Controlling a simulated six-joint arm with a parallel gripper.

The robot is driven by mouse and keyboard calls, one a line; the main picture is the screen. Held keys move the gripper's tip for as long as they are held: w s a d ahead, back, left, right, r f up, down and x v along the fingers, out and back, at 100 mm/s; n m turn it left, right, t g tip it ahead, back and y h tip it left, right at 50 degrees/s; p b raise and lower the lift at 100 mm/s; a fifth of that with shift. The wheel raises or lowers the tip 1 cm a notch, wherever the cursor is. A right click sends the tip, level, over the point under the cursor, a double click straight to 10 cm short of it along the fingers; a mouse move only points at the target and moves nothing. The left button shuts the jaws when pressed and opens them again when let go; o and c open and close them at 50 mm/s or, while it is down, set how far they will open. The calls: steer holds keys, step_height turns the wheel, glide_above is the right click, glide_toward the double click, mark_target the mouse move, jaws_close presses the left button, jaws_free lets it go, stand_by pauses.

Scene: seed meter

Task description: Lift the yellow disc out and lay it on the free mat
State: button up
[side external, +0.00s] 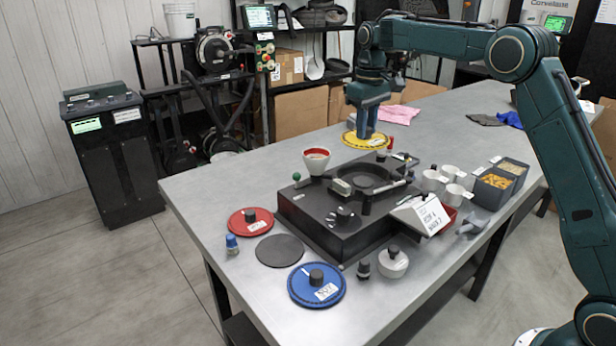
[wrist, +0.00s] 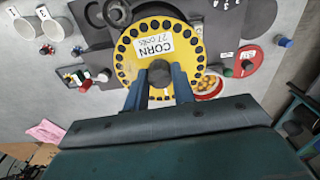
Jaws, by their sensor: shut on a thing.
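The yellow disc (side external: 352,137) has a ring of dark holes, a dark centre knob and a white CORN label; it also shows in the wrist view (wrist: 128,62). My gripper (wrist: 159,82) is shut on its knob, a finger on each side; the gripper also shows in the side view (side external: 368,134). The disc hangs roughly level, clear of the black seed meter (side external: 310,218), whose round seat (side external: 372,178) looks empty. The free mat (side external: 279,251) is a bare dark circle at the table's front left, between the red disc (side external: 240,222) and blue disc (side external: 302,292).

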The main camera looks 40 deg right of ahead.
steer(key=w+a+n, duration=0.2)
steer(key=a+n, duration=1)
steer(key=a, duration=0.2)
steer(key=n, duration=1.1)
glide_above(280, 250)
steer(key=f, duration=0.1)
step_height(280, 250, down, 12)
steer(key=shift+w+f, duration=0.1)
steer(key=shift+f, duration=0.05)
steer(key=shift+f, duration=3)
steer(key=shift+f, duration=0.5)
steer(key=o, duration=1.3)
steer(key=shift+o, duration=0.2)
steer(key=shift+r, duration=0.15)
